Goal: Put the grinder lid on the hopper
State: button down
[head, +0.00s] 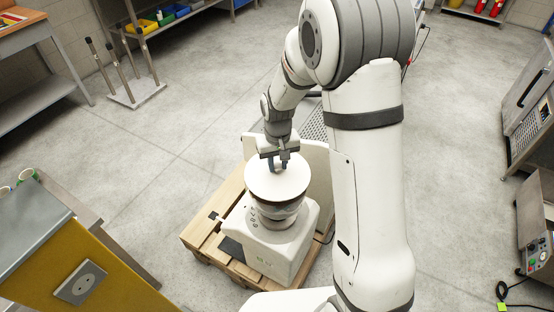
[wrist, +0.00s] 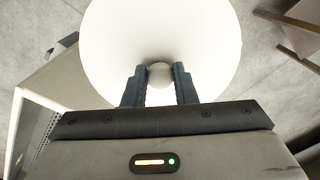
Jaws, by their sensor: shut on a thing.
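The grinder lid (head: 270,184) is a round white disc. It is directly above the hopper (head: 277,211) of the white grinder (head: 288,250), roughly level. I cannot tell whether the lid touches the hopper rim or hangs just above it. My gripper (head: 279,163) points down from above and is shut on the lid's knob. In the wrist view the two dark fingers of my gripper (wrist: 160,85) stand on either side of the round pale knob, and the lid (wrist: 160,25) fills the top middle. The lid hides the hopper's opening in both views.
The grinder stands on a wooden pallet (head: 200,238). A white panel (head: 318,165) rises close behind it. A yellow cabinet with a grey top (head: 30,232) is at the lower left. Shelving (head: 180,20) stands at the back left. Open concrete floor lies between.

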aim_at(278, 166)
jog(key=shift+f, duration=0.8)
jog(key=shift+f+b, duration=0.2)
jog(key=shift+b, duration=0.2)
jog(key=c, duration=1.1)
grip_release()
jog(key=shift+r, duration=0.15)
notch_tip(278, 166, up, 8)
jog(key=shift+f+b, duration=0.1)
jog(key=shift+b, duration=0.35)
jog(key=s+d+r+t, duration=0.1)
jog(key=s+d+r, duration=0.2)
jog(key=s, duration=0.4)
jog(key=s+d+r+m+t, duration=0.1)
jog(key=s+d+r, duration=0.3)
jog(key=s, duration=0.3)
jog(key=s+d+r+m+t, duration=0.1)
jog(key=s+d+r, duration=0.2)
jog(key=s, duration=0.4)
jog(key=shift+d+r, duration=0.2)
jog(key=shift+r, duration=0.45)
